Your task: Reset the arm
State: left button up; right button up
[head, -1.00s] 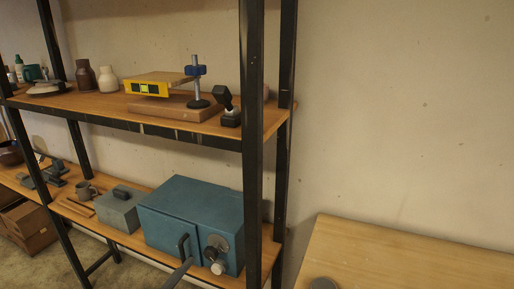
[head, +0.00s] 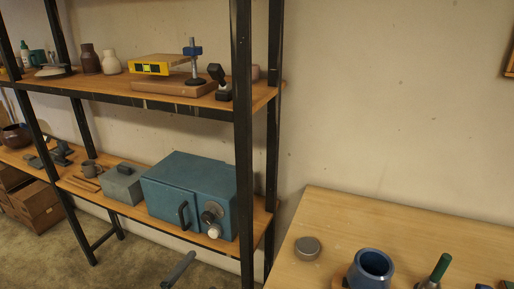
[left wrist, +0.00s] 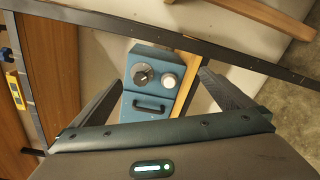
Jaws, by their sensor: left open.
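My left gripper shows in the head view as one grey finger (head: 179,270) at the bottom edge, below and in front of the lower shelf. In the left wrist view the left gripper (left wrist: 161,82) is open, its two fingers spread wide with nothing between them. Beyond them is a blue metal box (left wrist: 150,105) with a dark handle, a round dial and a pale knob. The same blue box (head: 205,172) stands on the lower shelf in the head view, apart from the finger. My right gripper is not in view.
The shelf's black upright (head: 242,130) stands right of the box. The upper shelf holds a yellow level (head: 150,68) and a clamp stand (head: 193,65). A wooden table (head: 400,225) at right bears a blue pot (head: 372,268) and a grey disc (head: 307,247). Floor lies open at lower left.

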pick_arm(q)
jog(key=s+f+m+g+y, duration=0.1)
jog(key=s+f+m, duration=0.2)
jog(key=f, duration=0.6)
jog(key=s+a+f+m+g+y, duration=0.15)
jog(key=s+f+m, duration=0.25)
jog(key=f, duration=0.5)
jog(key=s+f+m+g+y, duration=0.1)
jog(key=s+f+m+g, duration=0.15)
jog(key=f, duration=0.65)
jog(key=s+d+f+m+g, duration=0.1)
jog(key=s+f+m+g, duration=0.2)
jog(key=s+f+m, duration=0.8)
jog(key=s+f, duration=0.7)
jog(key=s, duration=0.2)
jog(key=shift+d+g+y, duration=0.15)
jog(key=shift+g+y, duration=0.2)
jog(key=shift+g, duration=0.05)
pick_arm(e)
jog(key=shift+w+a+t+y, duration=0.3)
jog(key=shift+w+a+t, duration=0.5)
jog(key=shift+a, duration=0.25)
pick_arm(q)
jog(key=shift+m, duration=0.25)
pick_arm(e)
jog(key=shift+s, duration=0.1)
